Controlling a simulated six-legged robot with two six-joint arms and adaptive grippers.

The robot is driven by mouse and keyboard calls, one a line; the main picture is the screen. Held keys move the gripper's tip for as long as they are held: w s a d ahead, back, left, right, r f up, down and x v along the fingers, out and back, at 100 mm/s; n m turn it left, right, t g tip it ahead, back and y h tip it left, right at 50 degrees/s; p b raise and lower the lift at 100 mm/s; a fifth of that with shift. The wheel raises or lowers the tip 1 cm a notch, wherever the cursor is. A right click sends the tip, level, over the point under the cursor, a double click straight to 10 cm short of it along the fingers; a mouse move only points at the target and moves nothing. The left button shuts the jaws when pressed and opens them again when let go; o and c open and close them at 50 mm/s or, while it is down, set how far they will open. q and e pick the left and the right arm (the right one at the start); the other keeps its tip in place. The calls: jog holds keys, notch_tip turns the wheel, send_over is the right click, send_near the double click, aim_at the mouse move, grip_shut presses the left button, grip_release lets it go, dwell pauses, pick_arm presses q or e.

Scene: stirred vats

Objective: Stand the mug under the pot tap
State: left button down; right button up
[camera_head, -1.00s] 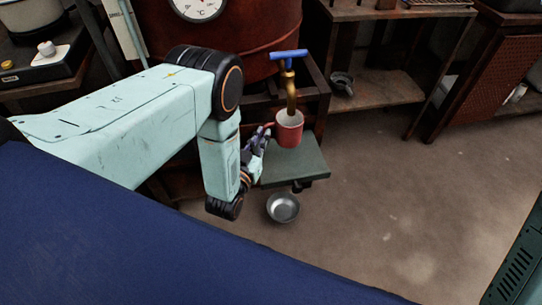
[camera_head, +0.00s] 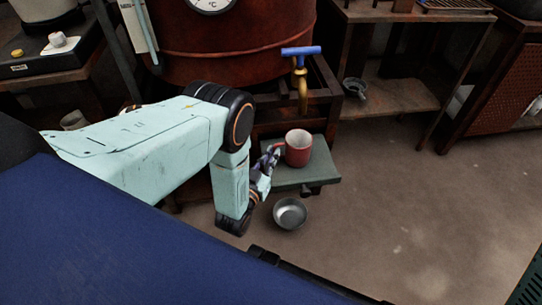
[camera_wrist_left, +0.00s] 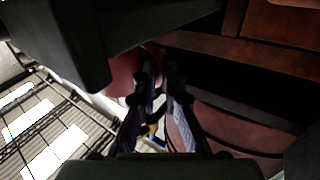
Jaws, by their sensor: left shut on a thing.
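The red mug (camera_head: 298,150) with a pale inside is upright at the small green shelf (camera_head: 318,170) in front of the large red pot (camera_head: 235,50). The brass pot tap (camera_head: 303,95) with a blue handle is just above the mug, its spout end clear of the rim. I cannot tell whether the mug's base touches the shelf. My left gripper (camera_head: 271,162) is at the mug's left side, shut on its handle, which the fingers partly hide. In the left wrist view the fingers (camera_wrist_left: 160,85) are close together beside part of the mug (camera_wrist_left: 128,72). My right gripper is not in view.
A metal bowl (camera_head: 290,213) sits on the floor below the shelf. A wooden rack (camera_head: 395,90) stands to the right, with a small grey dish on its lower board. The pot has a round dial. The floor at right is open.

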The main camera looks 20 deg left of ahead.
pick_arm(q)
jog(key=shift+f, duration=0.15)
jog(key=c, duration=1.4)
grip_release()
jog(key=shift+c, duration=0.2)
jog(key=shift+s+r, duration=0.15)
jog(key=shift+r, duration=0.05)
jog(key=s+f+g+p, duration=0.2)
jog(key=s+g, duration=0.3)
jog(key=s, duration=0.4)
jog(key=s+f+g+p, duration=0.1)
jog(key=s+g+p, duration=0.3)
jog(key=s, duration=0.6)
jog(key=s+r+g, duration=0.3)
jog(key=s+g, duration=0.1)
jog(key=s, duration=0.4)
jog(key=s+d+r+g+b, duration=0.1)
jog(key=s+r+g, duration=0.2)
jog(key=s, duration=0.6)
jog(key=shift+d+g+h, duration=0.15)
jog(key=shift+g+h, duration=0.15)
jog(key=shift+g, duration=0.7)
